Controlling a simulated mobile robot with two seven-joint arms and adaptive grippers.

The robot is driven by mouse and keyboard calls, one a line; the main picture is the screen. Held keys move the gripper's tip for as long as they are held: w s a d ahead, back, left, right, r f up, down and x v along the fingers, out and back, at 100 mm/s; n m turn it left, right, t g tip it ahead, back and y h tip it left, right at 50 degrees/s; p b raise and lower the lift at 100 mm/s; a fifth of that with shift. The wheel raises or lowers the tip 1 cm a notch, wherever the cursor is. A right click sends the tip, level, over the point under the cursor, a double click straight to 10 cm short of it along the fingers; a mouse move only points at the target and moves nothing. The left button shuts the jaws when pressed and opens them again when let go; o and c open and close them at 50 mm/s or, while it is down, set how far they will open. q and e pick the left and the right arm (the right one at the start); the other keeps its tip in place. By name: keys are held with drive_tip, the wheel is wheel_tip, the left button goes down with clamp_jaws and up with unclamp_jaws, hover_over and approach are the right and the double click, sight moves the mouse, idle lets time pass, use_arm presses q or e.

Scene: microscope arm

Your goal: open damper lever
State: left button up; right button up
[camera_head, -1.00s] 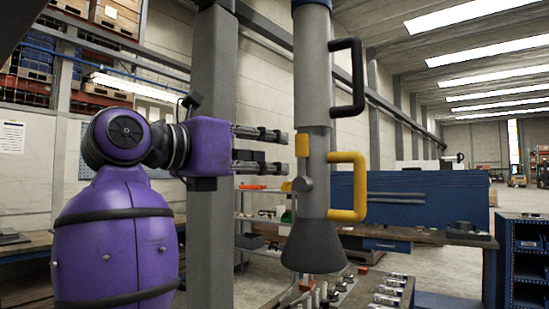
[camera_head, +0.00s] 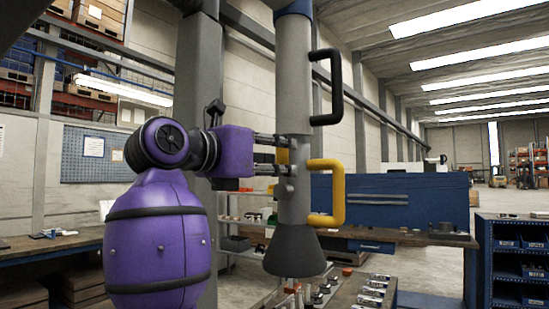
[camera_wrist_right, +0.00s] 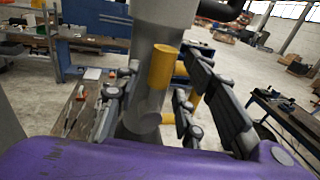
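The damper lever is a short yellow lever (camera_head: 282,156) on a grey pivot at the near left side of the vertical grey pipe (camera_head: 294,206). In the right wrist view the lever (camera_wrist_right: 162,68) stands upright along the pipe. My left gripper is not in view.
A black handle (camera_head: 336,88) and a larger yellow handle (camera_head: 339,193) stick out from the pipe's right side. A dark conical hood (camera_head: 295,253) ends the pipe above a bench with small parts. A grey column (camera_head: 198,90) stands behind my right arm.

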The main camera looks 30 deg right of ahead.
clamp_jaws()
